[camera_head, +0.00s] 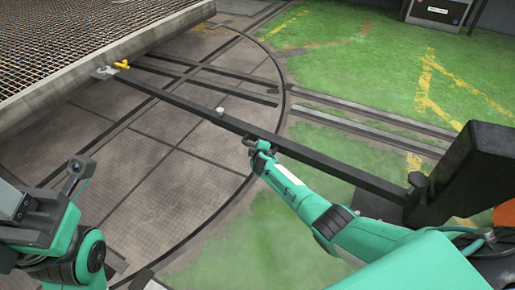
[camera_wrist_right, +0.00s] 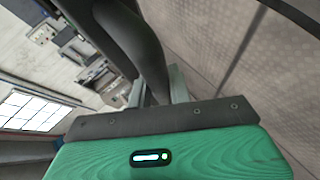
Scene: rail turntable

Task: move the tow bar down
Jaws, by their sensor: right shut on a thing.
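The tow bar (camera_head: 190,109) is a long dark beam running from the wagon at upper left to a dark upright unit (camera_head: 470,175) at right. Its far end meets a grey coupling with a yellow handle (camera_head: 122,64) at the wagon's edge. My right gripper (camera_head: 253,146) is shut on the tow bar near its middle, reaching it from the near side.
A wagon with a mesh deck (camera_head: 80,35) fills the upper left. The round turntable plate (camera_head: 150,150) with dark rails lies below the bar. A green painted floor (camera_head: 380,70) with worn yellow lines is open beyond. A grey cabinet (camera_head: 438,12) stands at the back right.

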